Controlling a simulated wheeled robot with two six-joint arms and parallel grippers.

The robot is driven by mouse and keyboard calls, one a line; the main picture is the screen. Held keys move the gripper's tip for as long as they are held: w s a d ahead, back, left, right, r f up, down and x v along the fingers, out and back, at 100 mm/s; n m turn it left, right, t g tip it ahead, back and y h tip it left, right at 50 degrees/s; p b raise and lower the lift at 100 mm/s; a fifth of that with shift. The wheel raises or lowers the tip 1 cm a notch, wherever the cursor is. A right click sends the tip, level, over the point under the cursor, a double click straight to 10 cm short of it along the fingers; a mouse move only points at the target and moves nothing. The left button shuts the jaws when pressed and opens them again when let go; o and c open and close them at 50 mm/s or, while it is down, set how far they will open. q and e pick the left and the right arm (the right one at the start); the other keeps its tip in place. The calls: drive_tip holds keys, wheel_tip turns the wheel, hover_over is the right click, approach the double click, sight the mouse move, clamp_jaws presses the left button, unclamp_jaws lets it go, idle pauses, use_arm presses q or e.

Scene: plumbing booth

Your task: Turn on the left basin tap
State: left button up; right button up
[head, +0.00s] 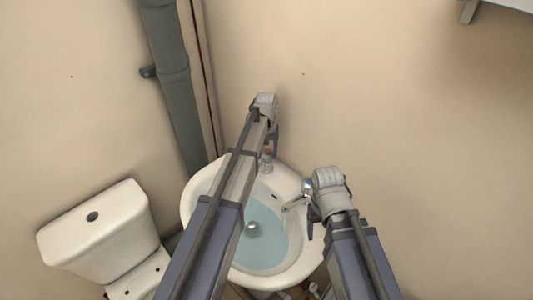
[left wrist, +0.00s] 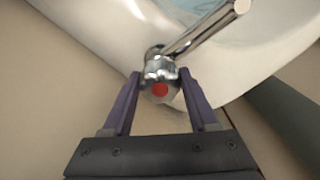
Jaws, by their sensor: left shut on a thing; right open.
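The basin (head: 190,205) is white and holds bluish water (head: 270,232). The left basin tap (head: 266,161) stands at its back rim, partly hidden by my left arm. In the left wrist view the chrome tap (left wrist: 160,70) has a red dot on its head and a spout running to the upper right. My left gripper (left wrist: 158,82) is shut on the tap head, one finger on each side; in the head view the gripper (head: 272,143) is at the tap. A second chrome tap (head: 296,203) is at the right rim, beside my open right gripper (head: 309,208), whose fingers are partly hidden.
A white toilet (head: 98,225) stands left of the basin. A thick grey-green pipe (head: 176,90) runs down the wall behind. The beige wall (head: 400,110) is close behind the basin. A pale shelf-like edge (head: 505,5) shows at the top right.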

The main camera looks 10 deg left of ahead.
sight(267, 151)
use_arm(q)
drive_tip(key=n, duration=0.5)
drive_tip(key=shift+n, duration=0.3)
drive_tip(key=n, duration=0.5)
drive_tip(key=shift+n, duration=0.4)
drive_tip(key=o, duration=1.4)
wheel_tip(267, 151, up, 8)
drive_tip(key=p, duration=0.8)
drive_tip(key=shift+f, duration=0.1)
use_arm(e)
wheel_tip(267, 151, up, 8)
